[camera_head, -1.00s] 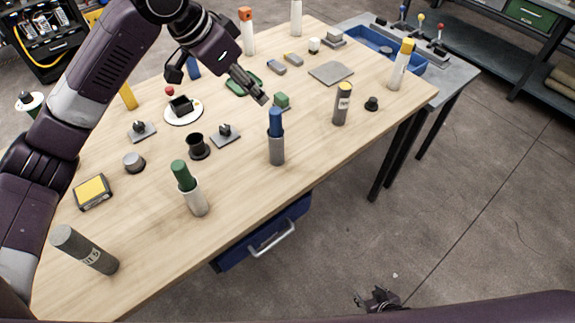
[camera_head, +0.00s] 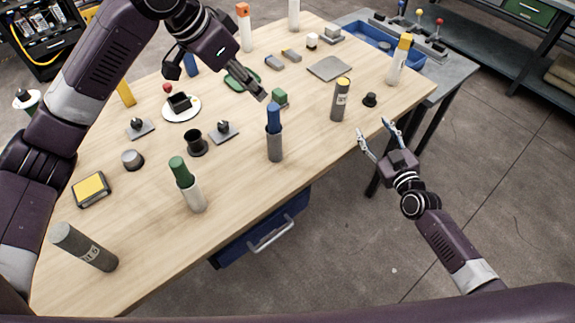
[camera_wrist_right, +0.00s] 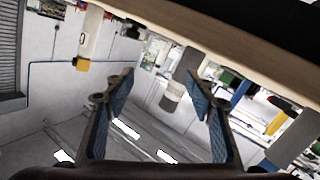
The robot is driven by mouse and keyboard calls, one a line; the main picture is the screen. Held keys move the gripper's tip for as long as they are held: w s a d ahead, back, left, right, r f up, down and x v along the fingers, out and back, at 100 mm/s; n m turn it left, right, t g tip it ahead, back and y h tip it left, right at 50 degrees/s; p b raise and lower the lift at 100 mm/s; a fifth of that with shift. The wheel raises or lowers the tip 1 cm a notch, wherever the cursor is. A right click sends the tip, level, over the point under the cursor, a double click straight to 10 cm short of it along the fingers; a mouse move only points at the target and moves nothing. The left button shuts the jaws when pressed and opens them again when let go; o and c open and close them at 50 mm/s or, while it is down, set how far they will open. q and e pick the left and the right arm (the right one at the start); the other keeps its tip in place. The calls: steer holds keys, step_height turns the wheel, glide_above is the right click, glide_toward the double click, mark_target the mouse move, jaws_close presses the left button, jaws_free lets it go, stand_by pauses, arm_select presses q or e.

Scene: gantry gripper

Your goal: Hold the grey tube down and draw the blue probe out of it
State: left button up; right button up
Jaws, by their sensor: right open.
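The grey tube (camera_head: 275,149) stands upright near the middle of the table's front edge, with the blue probe (camera_head: 274,118) sticking up out of its top. My left gripper (camera_head: 218,88) is open and empty above the table, behind and left of the probe. One of its fingertips appears close to the probe's top in the picture; the gap in depth is unclear. My right gripper (camera_head: 375,132) is open and empty just off the table's front right edge. In the right wrist view its open fingers (camera_wrist_right: 160,95) frame a grey labelled cylinder (camera_wrist_right: 185,70), apart from it.
A grey cylinder with a yellow top (camera_head: 340,99) and a small black knob (camera_head: 370,99) stand near my right gripper. A white tube with a green insert (camera_head: 192,198) stands left of the grey tube. A green block (camera_head: 279,98) lies behind the probe. Bare wood (camera_head: 305,135) lies right of the tube.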

steer(key=s+a, duration=0.2)
steer(key=a, duration=0.3)
steer(key=s+a+f+y, duration=0.1)
steer(key=a, duration=0.4)
steer(key=s+a+y, duration=0.1)
steer(key=s+a, duration=0.1)
steer(key=a, duration=0.3)
steer(key=shift+s+a+f+m, duration=0.3)
steer(key=shift+m, duration=0.1)
steer(key=m+y, duration=0.1)
glide_toward(278, 150)
steer(key=x, duration=0.4)
steer(key=shift+w+d+f, duration=0.15)
steer(key=shift+d, duration=0.25)
steer(key=shift+a, duration=0.35)
steer(key=x, duration=0.7)
steer(key=shift+w+a, duration=0.25)
